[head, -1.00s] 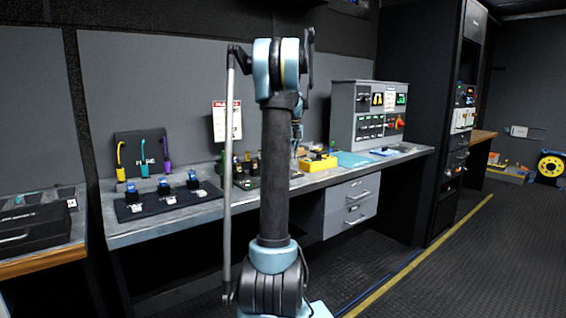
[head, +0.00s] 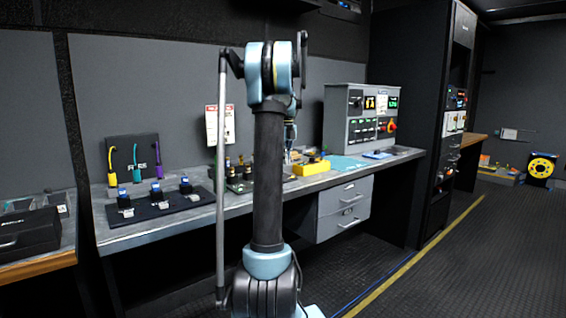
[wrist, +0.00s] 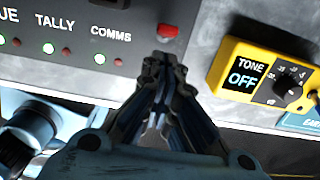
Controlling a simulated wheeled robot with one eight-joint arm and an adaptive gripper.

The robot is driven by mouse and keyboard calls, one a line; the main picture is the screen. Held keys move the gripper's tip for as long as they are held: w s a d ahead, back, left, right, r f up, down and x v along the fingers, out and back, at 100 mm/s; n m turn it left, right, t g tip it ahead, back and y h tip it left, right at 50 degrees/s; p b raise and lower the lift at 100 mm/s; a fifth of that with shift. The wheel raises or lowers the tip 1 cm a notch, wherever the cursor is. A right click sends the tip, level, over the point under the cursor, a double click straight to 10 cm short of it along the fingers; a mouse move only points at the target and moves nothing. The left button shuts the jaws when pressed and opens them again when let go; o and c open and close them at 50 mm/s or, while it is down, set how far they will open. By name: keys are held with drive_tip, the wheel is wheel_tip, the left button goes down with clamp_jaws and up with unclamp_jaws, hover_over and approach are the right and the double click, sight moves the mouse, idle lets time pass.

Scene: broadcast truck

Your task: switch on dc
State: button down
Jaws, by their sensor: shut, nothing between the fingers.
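No label reading DC is legible in either view. A grey panel box (head: 338,128) with rows of small switches, lit displays and a red-and-yellow knob (head: 391,127) stands on the bench in the head view. My gripper (wrist: 163,64) is shut and empty in the wrist view. That unit reads TALLY and COMMS, with lit green dots and red dots. In the head view my gripper is small and partly behind my arm.
A yellow tone box (wrist: 238,72) reading TONE OFF, with a black dial, is right of my gripper; it also shows in the head view (head: 311,166). A black mat (head: 150,208) with several plugs lies on the left bench. Open floor lies right.

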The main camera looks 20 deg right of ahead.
wheel_tip(320, 180, up, 11)
drive_tip(key=s, duration=0.2)
drive_tip(key=shift+s+d, duration=0.15)
drive_tip(key=shift+d, duration=0.15)
idle(0.4)
drive_tip(key=s+a+f+n, duration=0.4)
drive_tip(key=s+a+n, duration=0.4)
drive_tip(key=s+a, duration=0.15)
drive_tip(key=s+a+f+n, duration=0.4)
drive_tip(key=s+a+n, duration=0.45)
drive_tip(key=a, duration=0.25)
drive_tip(key=s+a+f+n+t, duration=0.1)
drive_tip(key=s+a+f+n, duration=0.3)
drive_tip(key=s+f+n, duration=0.4)
drive_tip(key=s+a+f+n, duration=0.5)
drive_tip(key=s+f+n, duration=0.3)
drive_tip(key=s+f, duration=0.5)
drive_tip(key=shift+s+a+f+t, duration=0.2)
drive_tip(key=shift+s+f+t, duration=0.2)
drive_tip(key=shift+f, duration=0.55)
drive_tip(key=shift+n, duration=0.25)
